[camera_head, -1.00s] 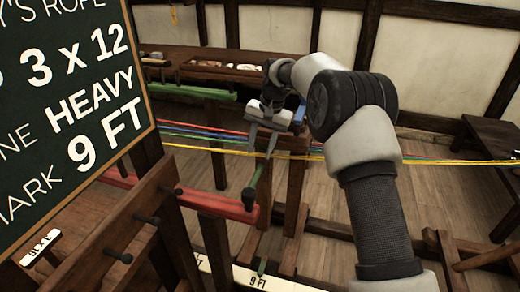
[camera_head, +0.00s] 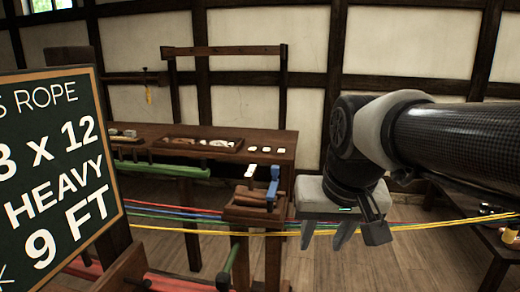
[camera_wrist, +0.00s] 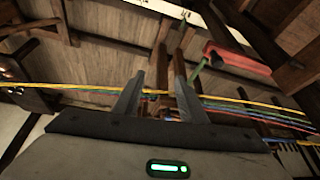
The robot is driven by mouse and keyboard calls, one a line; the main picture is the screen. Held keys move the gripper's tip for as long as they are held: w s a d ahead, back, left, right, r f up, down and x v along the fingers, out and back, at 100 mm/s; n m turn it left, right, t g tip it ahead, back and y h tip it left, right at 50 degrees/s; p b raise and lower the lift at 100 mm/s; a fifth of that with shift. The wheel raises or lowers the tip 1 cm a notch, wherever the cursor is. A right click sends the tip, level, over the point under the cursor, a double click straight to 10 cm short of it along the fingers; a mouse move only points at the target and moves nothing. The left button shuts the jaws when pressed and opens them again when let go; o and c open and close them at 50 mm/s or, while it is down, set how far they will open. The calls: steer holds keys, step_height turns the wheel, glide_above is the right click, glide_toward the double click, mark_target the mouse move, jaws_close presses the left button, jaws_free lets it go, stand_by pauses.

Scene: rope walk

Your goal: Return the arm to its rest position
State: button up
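My arm reaches in from the right in the head view. Its gripper (camera_head: 326,240) hangs at the arm's end with the fingers pointing down, beside the wooden stand. The wrist view shows the two fingers of my gripper (camera_wrist: 160,78) apart, with nothing held between them. Red, blue, green and yellow ropes (camera_head: 190,214) run across the scene at about gripper height. They also pass beyond the fingers in the wrist view (camera_wrist: 245,108). I cannot tell whether the fingers touch the yellow rope.
A wooden stand (camera_head: 254,214) with a blue part (camera_head: 273,188) is left of the gripper. A long bench (camera_head: 270,146) with a tray (camera_head: 200,144) stands behind. A chalkboard (camera_head: 108,202) is at left. A dark table (camera_head: 497,240) is at right.

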steer(key=s+d+f+t, duration=0.1)
steer(key=s+d+f, duration=0.25)
steer(key=s, duration=0.65)
step_height(320, 180, up, 16)
steer(key=p, duration=1.6)
steer(key=shift+w+a, duration=0.3)
steer(key=shift+w, duration=0.1)
steer(key=shift+f, duration=0.15)
